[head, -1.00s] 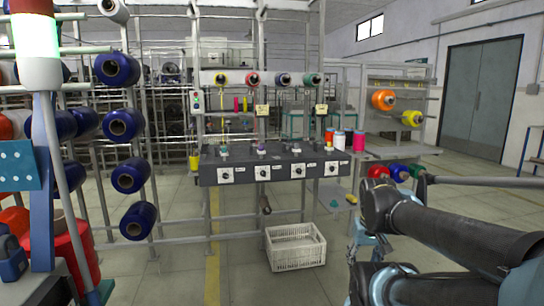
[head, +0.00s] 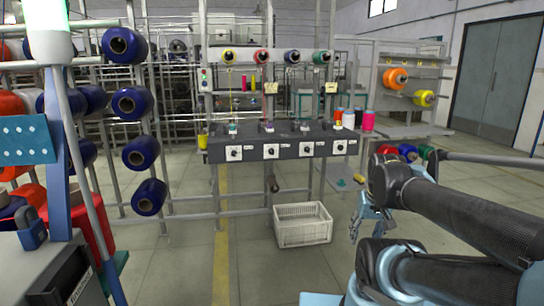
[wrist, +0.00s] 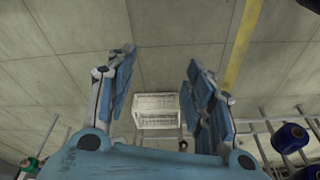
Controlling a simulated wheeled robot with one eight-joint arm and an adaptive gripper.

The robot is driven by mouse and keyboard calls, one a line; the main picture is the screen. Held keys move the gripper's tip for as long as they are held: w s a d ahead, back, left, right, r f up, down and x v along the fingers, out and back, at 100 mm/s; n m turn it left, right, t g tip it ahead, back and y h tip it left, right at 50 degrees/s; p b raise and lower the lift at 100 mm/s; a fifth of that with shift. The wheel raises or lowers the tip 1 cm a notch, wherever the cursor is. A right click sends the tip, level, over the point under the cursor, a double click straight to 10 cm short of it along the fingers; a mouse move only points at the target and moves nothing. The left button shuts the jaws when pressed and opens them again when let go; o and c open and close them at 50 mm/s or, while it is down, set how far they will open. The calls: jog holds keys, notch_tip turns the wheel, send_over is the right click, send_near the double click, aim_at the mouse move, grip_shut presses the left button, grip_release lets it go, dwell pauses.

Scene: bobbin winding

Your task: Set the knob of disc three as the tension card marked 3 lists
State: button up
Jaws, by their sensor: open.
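A dark panel (head: 222,154) on the winding frame carries a row of several white dial plates with dark knobs. The third knob from the left (head: 306,149) sits right of the panel's middle; its setting and label are too small to read. Small cream cards hang above the panel, one near the middle (head: 271,88) and one at the right (head: 331,87); I cannot read their marks. My gripper (head: 356,228) is open and empty, low at the right, apart from the panel. In the wrist view my gripper (wrist: 160,60) points over bare floor.
A white crate (head: 302,238) stands on the floor below the panel and also shows between my fingers in the wrist view (wrist: 154,121). Blue bobbins (head: 141,152) on a rack stand at the left. Cones (head: 368,121) stand right of the panel.

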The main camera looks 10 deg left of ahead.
jog(key=w+a+r+m+t+y, duration=0.3)
jog(key=w+a+r, duration=0.2)
jog(key=w+a, duration=0.45)
jog(key=w+a+r+m+t+y, duration=0.35)
jog(key=w+a, duration=0.35)
jog(key=w, duration=0.5)
jog(key=w+a+r+m+t+y, duration=0.3)
jog(key=w+a+r+m, duration=0.15)
jog(key=w+a, duration=0.5)
jog(key=m+t+h, duration=0.4)
jog(key=m+t, duration=0.1)
jog(key=m, duration=1)
send_near(272, 153)
jog(key=x, duration=0.9)
jog(key=c, duration=1.1)
